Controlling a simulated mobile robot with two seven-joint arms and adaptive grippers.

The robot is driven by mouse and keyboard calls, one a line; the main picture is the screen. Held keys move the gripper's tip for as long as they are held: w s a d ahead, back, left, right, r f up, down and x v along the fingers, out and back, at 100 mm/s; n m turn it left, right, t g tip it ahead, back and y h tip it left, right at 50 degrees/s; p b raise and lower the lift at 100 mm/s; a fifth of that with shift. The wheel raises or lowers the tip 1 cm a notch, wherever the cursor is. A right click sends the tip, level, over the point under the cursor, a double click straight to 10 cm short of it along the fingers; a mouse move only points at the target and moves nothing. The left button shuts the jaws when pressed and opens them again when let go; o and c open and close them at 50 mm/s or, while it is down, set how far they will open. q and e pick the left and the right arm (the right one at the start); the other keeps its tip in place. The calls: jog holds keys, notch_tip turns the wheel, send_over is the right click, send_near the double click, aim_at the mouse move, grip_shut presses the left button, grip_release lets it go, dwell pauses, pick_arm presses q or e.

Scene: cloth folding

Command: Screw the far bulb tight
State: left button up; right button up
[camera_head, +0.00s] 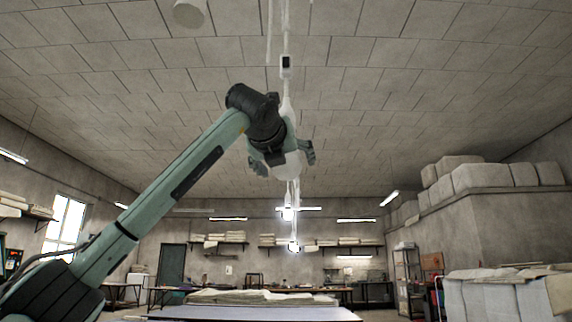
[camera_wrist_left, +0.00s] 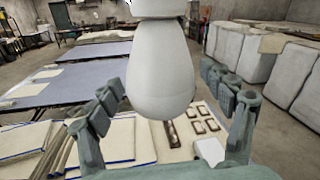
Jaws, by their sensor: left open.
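A white, unlit bulb (camera_wrist_left: 163,75) hangs wide end down in the left wrist view, between the spread fingers of my left gripper (camera_wrist_left: 164,90). A gap shows on each side of the bulb in that view. In the head view my left arm reaches up from the left, and its open gripper (camera_head: 283,160) is around the same pale bulb (camera_head: 287,166), partly hiding it. Its socket is hidden behind the wrist. I cannot tell from the thread how tight it sits. My right gripper is not in view.
A pale hanging cord (camera_head: 287,30) with a small dark box (camera_head: 286,65) runs above the wrist. Lit lamps (camera_head: 294,247) show farther back. A white round fixture (camera_head: 189,12) is at the top edge. Below are tables with folded cloth (camera_head: 260,297) and wrapped bales (camera_head: 500,178) at right.

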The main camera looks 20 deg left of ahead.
pick_arm(q)
jog(key=s+d, duration=0.1)
jog(key=s, duration=1.1)
jog(key=shift+d, duration=0.1)
